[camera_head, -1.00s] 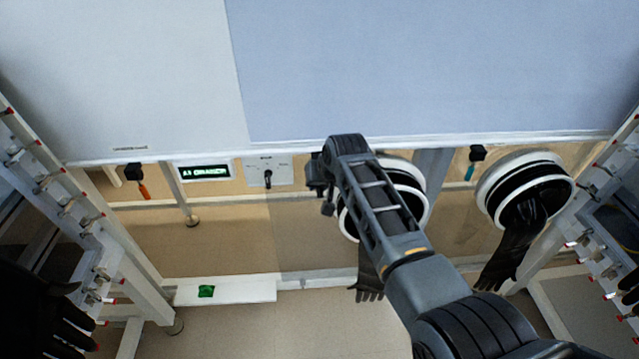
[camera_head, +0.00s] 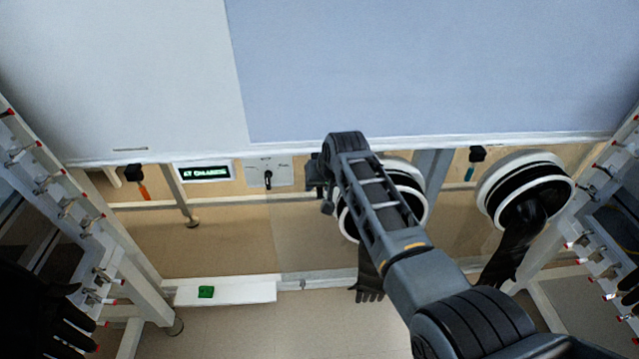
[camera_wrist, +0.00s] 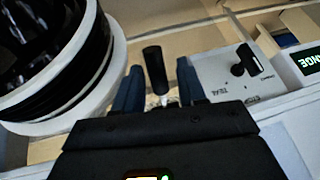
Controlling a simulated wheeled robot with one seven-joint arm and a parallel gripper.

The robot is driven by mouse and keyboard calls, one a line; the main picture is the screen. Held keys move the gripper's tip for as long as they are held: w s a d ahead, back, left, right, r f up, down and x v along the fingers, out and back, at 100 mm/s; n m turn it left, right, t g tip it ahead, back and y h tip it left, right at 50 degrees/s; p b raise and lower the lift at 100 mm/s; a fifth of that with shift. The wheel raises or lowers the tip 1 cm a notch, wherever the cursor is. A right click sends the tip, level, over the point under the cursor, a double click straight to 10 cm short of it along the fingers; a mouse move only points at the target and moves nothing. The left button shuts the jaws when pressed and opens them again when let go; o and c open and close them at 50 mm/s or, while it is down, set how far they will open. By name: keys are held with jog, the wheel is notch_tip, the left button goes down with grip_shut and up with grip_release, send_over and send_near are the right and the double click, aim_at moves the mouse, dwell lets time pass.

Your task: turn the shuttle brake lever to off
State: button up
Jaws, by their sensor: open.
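In the wrist view, a black cylindrical lever handle (camera_wrist: 154,68) on a bright metal stem stands between the two fingers of my gripper (camera_wrist: 158,88). The fingers are open, one on each side, and I see no clear contact. A second black lever (camera_wrist: 244,60) sits on a pale labelled panel to its right. That lever also shows in the head view (camera_head: 267,179), just left of my gripper (camera_head: 318,182). My wrist hides the first lever in the head view.
A white glove port (camera_wrist: 98,85) is close to the left finger in the wrist view. In the head view, a lit display (camera_head: 205,171) is left of the panel, and another glove port (camera_head: 525,190) is to the right. A white shelf (camera_head: 240,291) holds a green piece (camera_head: 206,292).

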jog(key=shift+r, duration=0.1)
jog(key=v, duration=0.7)
jog(key=shift+s+r, duration=0.2)
dwell(0.6)
jog(key=s+d+f+t, duration=0.2)
jog(key=s+d+f, duration=0.2)
jog(key=s+f, duration=0.45)
jog(key=s+d+f+t, duration=0.1)
jog(key=s+d+f, duration=0.35)
jog(key=s, duration=0.65)
jog(key=s+d+t+h, duration=0.1)
jog(key=s+d, duration=0.1)
jog(key=s, duration=0.8)
jog(key=s+d+r+t, duration=0.1)
jog(key=s+d+r, duration=0.15)
jog(key=s, duration=0.45)
jog(key=s+d+r+t, duration=0.15)
jog(key=s+r, duration=0.25)
jog(key=s, duration=0.4)
jog(key=s+r+t+h, duration=0.1)
jog(key=s+r+t, duration=0.1)
jog(key=s+r, duration=1)
notch_tip(320, 180, up, 4)
jog(key=shift+d+f+m+t, duration=0.1)
jog(key=shift+d+m+t, duration=0.2)
jog(key=shift+t, duration=0.05)
